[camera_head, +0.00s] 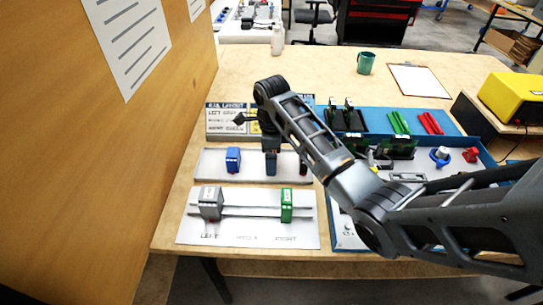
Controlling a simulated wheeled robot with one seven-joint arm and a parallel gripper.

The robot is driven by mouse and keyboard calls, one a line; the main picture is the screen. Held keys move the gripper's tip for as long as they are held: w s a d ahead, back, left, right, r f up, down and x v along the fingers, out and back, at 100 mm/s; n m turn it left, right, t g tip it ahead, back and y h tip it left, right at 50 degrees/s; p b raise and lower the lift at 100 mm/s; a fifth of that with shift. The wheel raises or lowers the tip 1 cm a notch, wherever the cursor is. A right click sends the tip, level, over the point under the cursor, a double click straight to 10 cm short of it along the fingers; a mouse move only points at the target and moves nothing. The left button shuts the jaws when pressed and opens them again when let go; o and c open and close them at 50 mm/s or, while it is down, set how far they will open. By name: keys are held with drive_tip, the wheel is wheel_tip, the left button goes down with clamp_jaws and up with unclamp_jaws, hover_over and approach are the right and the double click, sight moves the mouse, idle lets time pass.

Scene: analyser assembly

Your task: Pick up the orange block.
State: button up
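I cannot make out an orange block. My gripper (271,167) points down over the back grey plate (211,172), to the right of the blue block (233,159). Its fingers are small and dark, so I cannot tell whether they are open, shut or around something.
A grey block (210,203) and a green block (287,204) stand on a railed front plate (247,234) with position labels. A blue parts tray (343,238) lies right, partly behind my arm. A brown panel (150,140) rises left. The back table is mostly clear.

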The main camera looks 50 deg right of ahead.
drive_tip(key=shift+f, duration=0.7)
drive_tip(key=shift+c, duration=0.4)
drive_tip(key=c, duration=1)
